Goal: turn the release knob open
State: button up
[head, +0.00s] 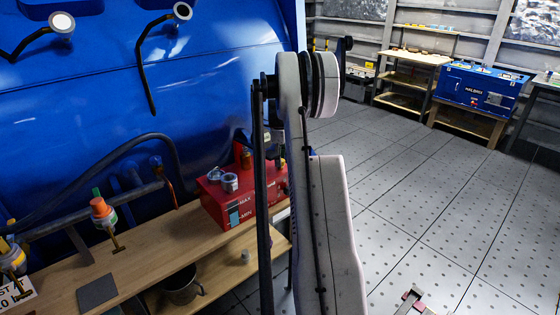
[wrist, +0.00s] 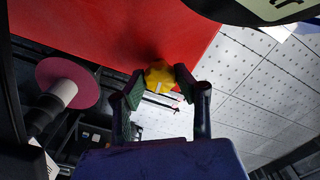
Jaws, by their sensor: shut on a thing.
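A yellow knob (wrist: 158,76) shows in the wrist view, at the edge of a red surface (wrist: 110,32). My gripper (wrist: 158,82) has one dark finger on each side of the knob and is shut on it. Which way the knob is turned cannot be told. In the head view, a red box (head: 216,203) sits on the wooden bench. My arm stands in front of its right part there, and the knob and fingertips cannot be made out.
A tin (head: 230,183) and other small items stand on the red box. A large blue body (head: 190,90) rises behind the bench (head: 150,262). A pink disc (wrist: 50,75) with a pale cylinder is left in the wrist view. The tiled floor (head: 420,200) at right is mostly clear.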

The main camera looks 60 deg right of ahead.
jog(key=n+b, duration=0.2)
jog(key=n, duration=0.4)
jog(key=n+b, duration=0.1)
jog(key=n, duration=0.4)
jog(key=shift+n+b, duration=0.3)
jog(key=shift+n, duration=0.1)
jog(key=n, duration=0.5)
jog(key=shift+s+b, duration=0.1)
jog(key=shift+b, duration=0.3)
jog(key=n, duration=0.5)
jog(key=shift+n+b, duration=0.3)
jog(key=shift+n, duration=0.1)
jog(key=o, duration=1.1)
notch_tip(320, 180, up, 12)
jog(key=shift+r, duration=0.1)
